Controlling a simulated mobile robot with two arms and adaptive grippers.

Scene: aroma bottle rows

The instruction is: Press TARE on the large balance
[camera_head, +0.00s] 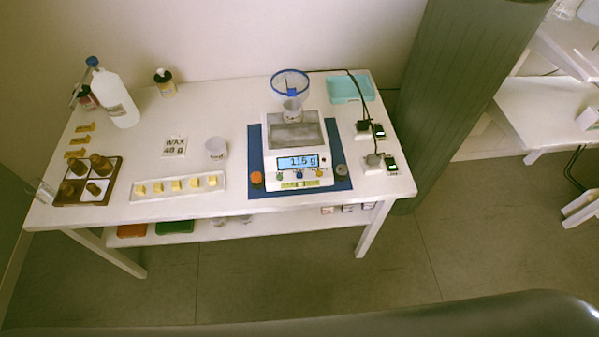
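The large balance (272,168) stands on a dark blue mat (253,140) at the right half of the white table. Its lit display (297,162) seems to read 115 g, though the digits are small. A row of small coloured buttons (298,175) lies below the display; their labels are too small to read, so I cannot tell which is TARE. Neither gripper is in view.
An orange knob-like object (256,178) and a grey one (341,170) flank the balance's front. A tray of yellow cubes (176,186), a cup (215,148), a brown bottle rack (87,182) and a white bottle (115,97) stand left.

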